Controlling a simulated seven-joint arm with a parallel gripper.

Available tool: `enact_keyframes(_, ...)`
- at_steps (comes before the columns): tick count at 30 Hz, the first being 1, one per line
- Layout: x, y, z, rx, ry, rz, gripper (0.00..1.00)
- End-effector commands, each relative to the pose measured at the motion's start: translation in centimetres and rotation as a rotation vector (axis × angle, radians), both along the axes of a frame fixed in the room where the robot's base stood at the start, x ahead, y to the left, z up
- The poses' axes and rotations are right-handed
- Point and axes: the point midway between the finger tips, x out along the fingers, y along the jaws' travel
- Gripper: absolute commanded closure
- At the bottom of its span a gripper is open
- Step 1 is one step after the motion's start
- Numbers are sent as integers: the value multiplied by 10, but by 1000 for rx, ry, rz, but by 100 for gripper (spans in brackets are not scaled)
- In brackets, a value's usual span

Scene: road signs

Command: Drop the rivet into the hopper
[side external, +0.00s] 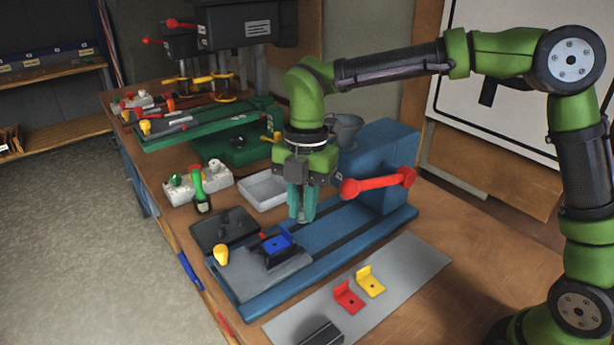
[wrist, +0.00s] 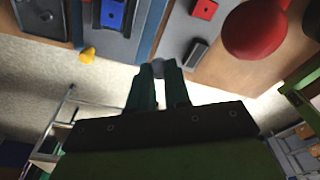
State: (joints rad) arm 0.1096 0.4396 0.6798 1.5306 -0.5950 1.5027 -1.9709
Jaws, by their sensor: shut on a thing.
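My gripper (side external: 302,203) points down above the blue machine base, with its teal fingers shut on a small grey piece, which I take to be the rivet (side external: 300,217). Only its end shows below the fingers; the rest is hidden. In the wrist view the grey rivet (wrist: 159,66) sits between the fingertips of my gripper (wrist: 163,78). The hopper looks to be the grey funnel (side external: 344,128) on the blue machine, behind and above my fingertips, to their right. My gripper is apart from it. The hopper's inside is hidden, and I cannot make it out in the wrist view.
A red-knobbed lever (side external: 378,183) stands close right of my gripper. A blue bracket (side external: 276,243) sits on a black fixture. A white tray (side external: 264,190) and dark tray (side external: 212,233) lie left. Red (side external: 348,298) and yellow (side external: 370,281) brackets lie on a grey strip.

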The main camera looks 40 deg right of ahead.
Motion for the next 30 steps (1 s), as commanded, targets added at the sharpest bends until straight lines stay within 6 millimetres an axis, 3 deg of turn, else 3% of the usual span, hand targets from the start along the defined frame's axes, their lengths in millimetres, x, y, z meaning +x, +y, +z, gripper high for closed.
enact_keyframes(3,24,-20,45,4,-9,-273,100)
enact_keyframes(6,34,-52,69,2,-7,-534,100)
enact_keyframes(12,41,-102,108,4,-5,-954,100)
enact_keyframes(20,38,-152,150,4,-4,-1387,100)
enact_keyframes(30,19,-212,110,-1,0,-1722,100)
